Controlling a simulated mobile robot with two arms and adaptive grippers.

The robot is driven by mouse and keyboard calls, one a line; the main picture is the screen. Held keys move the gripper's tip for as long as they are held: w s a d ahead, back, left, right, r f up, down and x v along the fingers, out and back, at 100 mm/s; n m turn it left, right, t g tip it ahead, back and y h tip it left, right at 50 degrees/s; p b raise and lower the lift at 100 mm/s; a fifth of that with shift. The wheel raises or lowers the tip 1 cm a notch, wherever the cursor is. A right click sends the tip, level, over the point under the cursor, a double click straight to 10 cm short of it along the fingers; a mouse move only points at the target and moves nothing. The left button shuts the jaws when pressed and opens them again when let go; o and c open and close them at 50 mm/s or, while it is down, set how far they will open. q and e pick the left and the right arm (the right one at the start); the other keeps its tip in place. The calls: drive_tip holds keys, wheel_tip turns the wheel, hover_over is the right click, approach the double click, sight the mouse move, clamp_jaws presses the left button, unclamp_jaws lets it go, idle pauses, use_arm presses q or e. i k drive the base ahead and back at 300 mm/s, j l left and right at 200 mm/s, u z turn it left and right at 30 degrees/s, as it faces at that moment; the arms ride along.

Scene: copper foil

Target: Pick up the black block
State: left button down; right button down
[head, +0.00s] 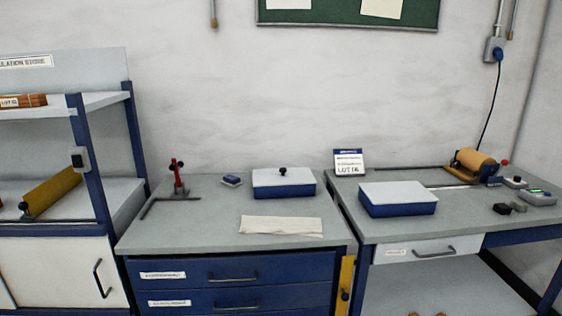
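A small black block (502,209) lies on the right-hand table, near its front right part. A small dark grey piece (519,206) lies just to the right of it. The black block is small in the view, and its exact shape is hard to tell. Neither of my grippers can be made out in the head view.
The right table (459,222) also bears a white-lidded blue box (398,198), an orange roller machine (473,163) and a grey device (537,198). The left bench (185,233) holds a knobbed box (284,183), a cloth (281,226) and a red-handled tool (178,178).

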sight(501, 208)
drive_tip(key=z, duration=1.35)
drive_tip(key=i+j+z, duration=0.1)
drive_tip(key=i+z, duration=0.25)
drive_tip(key=i, duration=0.75)
